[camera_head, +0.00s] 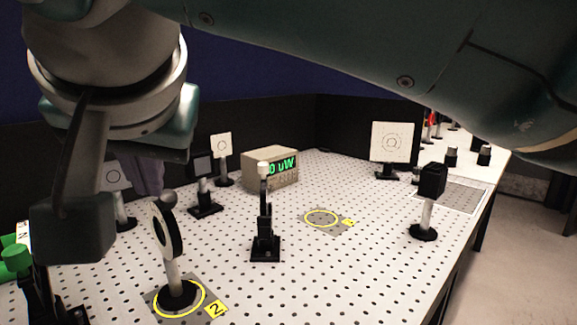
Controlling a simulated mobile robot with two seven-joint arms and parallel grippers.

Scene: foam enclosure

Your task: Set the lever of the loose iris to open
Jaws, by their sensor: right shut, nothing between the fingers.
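The loose iris (168,232) is a black ring on a pale post with a round black base. It stands upright inside a yellow circle marked 2 at the front left of the table. A small grey knob at its top right looks like the lever's end; its exact setting is hard to tell. My right gripper (75,232) hangs at the left, to the left of the iris in the picture, and is shut and empty. It appears apart from the iris. My left gripper is out of view.
The perforated table (330,270) holds a black post mount (265,245), a power meter (270,168), a white target (391,143) and a black detector-like block (433,180) on a post. An empty yellow circle (322,218) lies mid-table. A green-capped mount (17,258) stands front left.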

